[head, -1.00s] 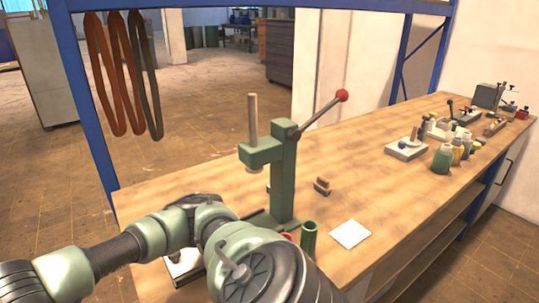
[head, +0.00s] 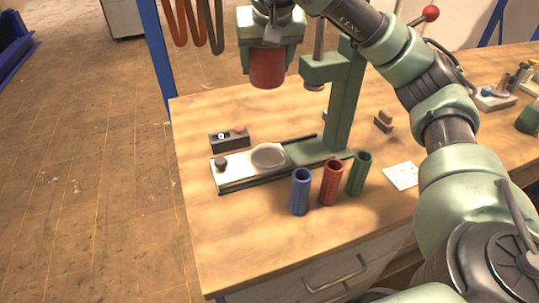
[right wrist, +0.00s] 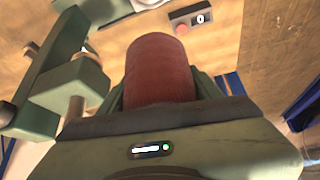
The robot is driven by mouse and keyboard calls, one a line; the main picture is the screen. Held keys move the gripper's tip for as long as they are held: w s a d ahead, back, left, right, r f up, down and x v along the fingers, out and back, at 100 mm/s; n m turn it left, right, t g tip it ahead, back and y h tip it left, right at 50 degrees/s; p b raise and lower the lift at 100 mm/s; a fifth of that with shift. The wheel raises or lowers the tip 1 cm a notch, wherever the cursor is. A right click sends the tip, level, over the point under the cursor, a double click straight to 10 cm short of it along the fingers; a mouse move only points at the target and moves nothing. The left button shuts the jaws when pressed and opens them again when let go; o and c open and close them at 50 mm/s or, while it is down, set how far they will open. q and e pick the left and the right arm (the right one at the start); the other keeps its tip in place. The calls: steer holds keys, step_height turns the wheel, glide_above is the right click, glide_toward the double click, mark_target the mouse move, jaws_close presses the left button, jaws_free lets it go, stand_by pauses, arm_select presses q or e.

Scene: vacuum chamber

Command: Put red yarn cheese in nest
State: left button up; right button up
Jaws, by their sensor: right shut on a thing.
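The red yarn cheese (head: 267,68), a red cylinder, hangs below my right gripper (head: 268,50), which is shut on it. It also fills the middle of the right wrist view (right wrist: 158,70). The cheese is in the air, left of the green press head and behind the bench slide. The nest appears to be the round shallow seat (head: 268,156) on the pale slide plate (head: 236,167); it is empty. The cheese is well above the nest and apart from it. My left gripper is out of view.
The green press (head: 343,100) with its red-knobbed lever stands right of the held cheese. Blue (head: 300,192), red (head: 331,183) and green (head: 358,174) tubes stand before the slide. A small control box (head: 229,139) lies behind it. The front left bench is clear.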

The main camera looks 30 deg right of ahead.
step_height(320, 180, down, 20)
steer(key=shift+d+r, duration=0.1)
steer(key=shift+r, duration=0.1)
steer(key=shift+f, duration=0.1)
steer(key=shift+d+f+b, duration=0.15)
steer(key=shift+f+b, duration=0.4)
steer(key=shift+b, duration=0.2)
steer(key=o, duration=1.5)
steer(key=shift+s, duration=0.1)
steer(key=shift+o, duration=0.2)
steer(key=shift+r, duration=0.2)
steer(key=p+v, duration=0.1)
steer(key=v, duration=1.1)
steer(key=shift+r, duration=0.45)
